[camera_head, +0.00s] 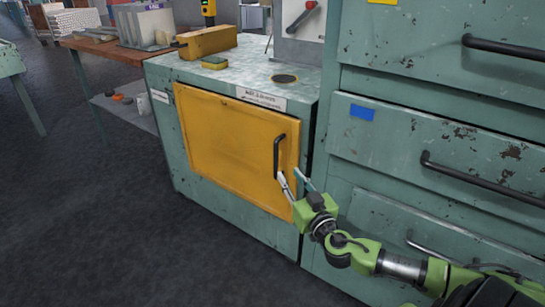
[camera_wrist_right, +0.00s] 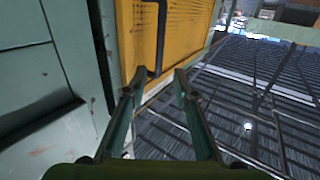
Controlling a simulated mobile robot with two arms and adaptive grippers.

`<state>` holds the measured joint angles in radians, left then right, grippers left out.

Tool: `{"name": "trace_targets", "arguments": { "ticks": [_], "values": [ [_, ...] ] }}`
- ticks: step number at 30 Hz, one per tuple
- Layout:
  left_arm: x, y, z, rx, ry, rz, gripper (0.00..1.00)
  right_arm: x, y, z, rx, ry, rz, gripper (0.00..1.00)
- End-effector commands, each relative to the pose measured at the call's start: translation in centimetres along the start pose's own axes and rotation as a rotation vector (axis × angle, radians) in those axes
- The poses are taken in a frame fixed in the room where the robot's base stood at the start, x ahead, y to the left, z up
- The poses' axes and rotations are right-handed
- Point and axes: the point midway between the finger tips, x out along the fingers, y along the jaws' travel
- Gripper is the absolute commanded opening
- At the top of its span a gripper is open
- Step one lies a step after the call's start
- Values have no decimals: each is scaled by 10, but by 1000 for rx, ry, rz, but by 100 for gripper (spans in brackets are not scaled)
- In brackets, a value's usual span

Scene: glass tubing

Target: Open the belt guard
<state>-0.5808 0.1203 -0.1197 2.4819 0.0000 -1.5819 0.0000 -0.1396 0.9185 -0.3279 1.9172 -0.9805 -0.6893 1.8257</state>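The belt guard (camera_head: 228,145) is a yellow panel on the front of a green cabinet, and it looks closed against it. Its black bar handle (camera_head: 279,157) stands upright near the panel's right edge. My right gripper (camera_head: 291,174) is open and empty, close to the lower end of the handle. In the right wrist view the handle (camera_wrist_right: 161,36) lies ahead of the two parted fingers (camera_wrist_right: 158,77), not between them. The yellow guard (camera_wrist_right: 190,38) fills the top middle there. I cannot tell the exact gap between fingertips and handle. My left gripper is not in view.
Green drawers (camera_head: 440,150) with black handles stand close on the right of the guard. The cabinet top (camera_head: 235,72) holds a yellow block (camera_head: 207,41) and a sponge (camera_head: 215,62). A brown table (camera_head: 105,45) stands at the back left. The dark floor (camera_head: 90,230) in front is clear.

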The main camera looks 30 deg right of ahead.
Motion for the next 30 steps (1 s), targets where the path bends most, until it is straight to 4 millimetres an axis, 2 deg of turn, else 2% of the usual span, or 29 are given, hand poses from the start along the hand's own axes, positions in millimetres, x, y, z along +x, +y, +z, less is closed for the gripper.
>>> {"name": "trace_targets", "arguments": {
  "ticks": [18, 24, 30],
  "values": [
    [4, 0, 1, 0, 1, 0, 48, 94, 1, -1, -2, 2, 3, 27],
    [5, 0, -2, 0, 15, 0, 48, 113, 0, 0, -1, 0, 1, 27],
    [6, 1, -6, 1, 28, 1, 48, 119, 0, 0, -1, -1, 0, 27]
  ]
}}
